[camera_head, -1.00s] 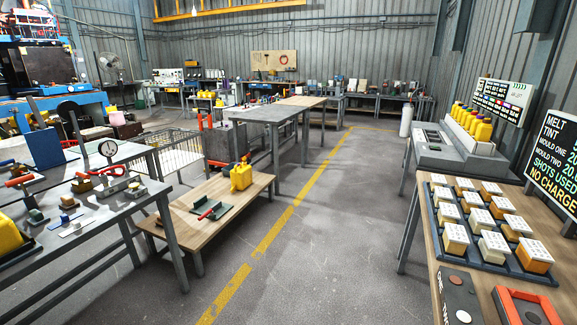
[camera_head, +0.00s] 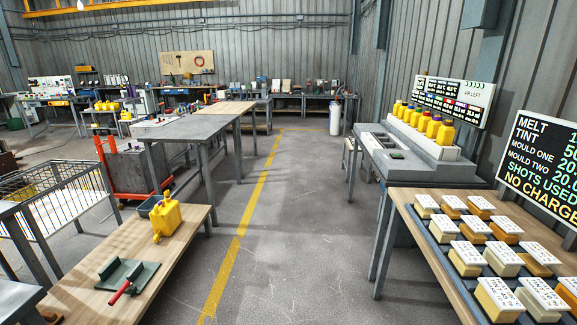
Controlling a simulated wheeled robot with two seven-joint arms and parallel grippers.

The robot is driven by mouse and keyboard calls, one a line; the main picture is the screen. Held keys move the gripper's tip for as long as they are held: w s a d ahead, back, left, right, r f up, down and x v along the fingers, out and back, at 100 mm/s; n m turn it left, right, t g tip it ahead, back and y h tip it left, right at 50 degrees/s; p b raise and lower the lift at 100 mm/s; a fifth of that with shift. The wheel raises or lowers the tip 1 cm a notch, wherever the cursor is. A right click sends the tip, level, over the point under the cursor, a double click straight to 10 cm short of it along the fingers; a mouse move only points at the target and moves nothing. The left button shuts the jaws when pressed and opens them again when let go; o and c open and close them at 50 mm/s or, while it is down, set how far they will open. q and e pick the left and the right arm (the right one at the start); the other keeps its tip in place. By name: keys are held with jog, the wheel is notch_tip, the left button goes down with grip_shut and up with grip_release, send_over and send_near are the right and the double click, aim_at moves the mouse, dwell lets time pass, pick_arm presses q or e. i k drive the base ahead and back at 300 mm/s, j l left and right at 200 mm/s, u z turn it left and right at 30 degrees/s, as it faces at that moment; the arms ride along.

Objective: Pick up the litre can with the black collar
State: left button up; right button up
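Several small yellow cans (camera_head: 423,122) stand upright in a row on a pale ledge at the right. Their caps or collars differ in colour, but they are too small for me to tell which one is black. Neither of my grippers shows in this view.
The cans' ledge is on a grey bench (camera_head: 425,172). A wooden table (camera_head: 408,238) with labelled blocks (camera_head: 497,298) stands nearer at right. The low bench (camera_head: 185,262) and a wire cart (camera_head: 65,178) are at left. The floor (camera_head: 285,230) between is clear.

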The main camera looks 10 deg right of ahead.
aim_at(401, 110)
jog(key=i+l+z, duration=0.25)
jog(key=i, duration=0.3)
jog(key=i+z, duration=0.25)
jog(key=i, duration=0.35)
jog(key=i+z, duration=0.3)
jog(key=i, duration=0.3)
jog(key=i+j+z, duration=0.1)
jog(key=i+z, duration=0.15)
jog(key=i, duration=0.35)
jog(key=i+j+z, duration=0.25)
jog(key=i, duration=0.3)
jog(key=i+j+z, duration=0.2)
jog(key=i, duration=0.4)
jog(key=i+j, duration=0.15)
jog(key=j, duration=0.25)
jog(key=i+j, duration=0.1)
jog(key=j, duration=0.25)
jog(key=i+j, duration=0.15)
jog(key=j, duration=0.25)
jog(key=i+j, duration=0.1)
jog(key=j, duration=0.25)
jog(key=i+j, duration=0.15)
jog(key=j, duration=0.25)
jog(key=i+j, duration=0.15)
jog(key=j, duration=0.2)
